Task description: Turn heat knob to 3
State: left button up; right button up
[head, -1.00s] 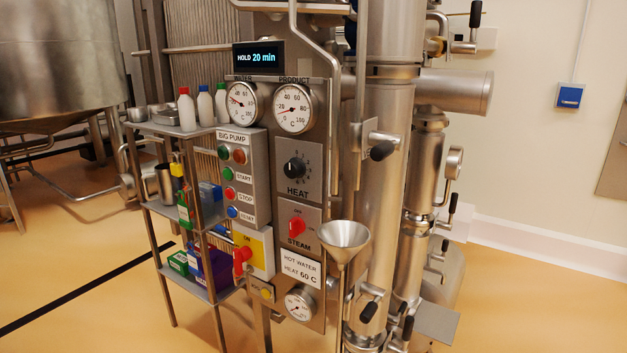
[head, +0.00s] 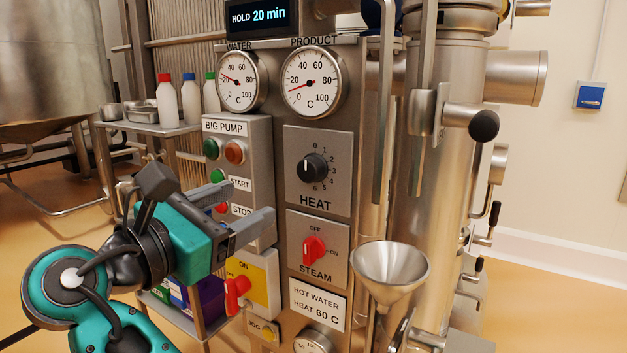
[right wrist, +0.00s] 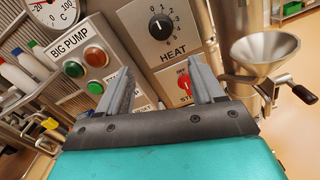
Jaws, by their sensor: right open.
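The HEAT knob (head: 313,168) is a round black knob on a grey panel, with a scale from 0 to 6 around its right side. Its white mark appears to point up, near 0. The knob also shows in the right wrist view (right wrist: 160,27), beyond the fingers. My right gripper (head: 248,205) is open and empty, left of and below the knob, apart from it, in front of the BIG PUMP box. In the right wrist view its two fingers (right wrist: 160,95) stand apart with nothing between them. My left gripper is not in view.
The red STEAM knob (head: 314,250) sits just below the HEAT panel. A metal funnel (head: 390,268) sticks out at the lower right. The BIG PUMP box (head: 262,160) with buttons is left of the knob. A black-ended handle (head: 484,125) juts out at the right.

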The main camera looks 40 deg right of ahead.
aim_at(305, 174)
jog(key=x, duration=0.4)
jog(key=b+x, duration=0.1)
jog(key=x, duration=0.7)
jog(key=shift+s+d+r, duration=0.2)
jog(key=shift+d+r, duration=0.1)
jog(key=shift+d, duration=0.15)
jog(key=c, duration=1.1)
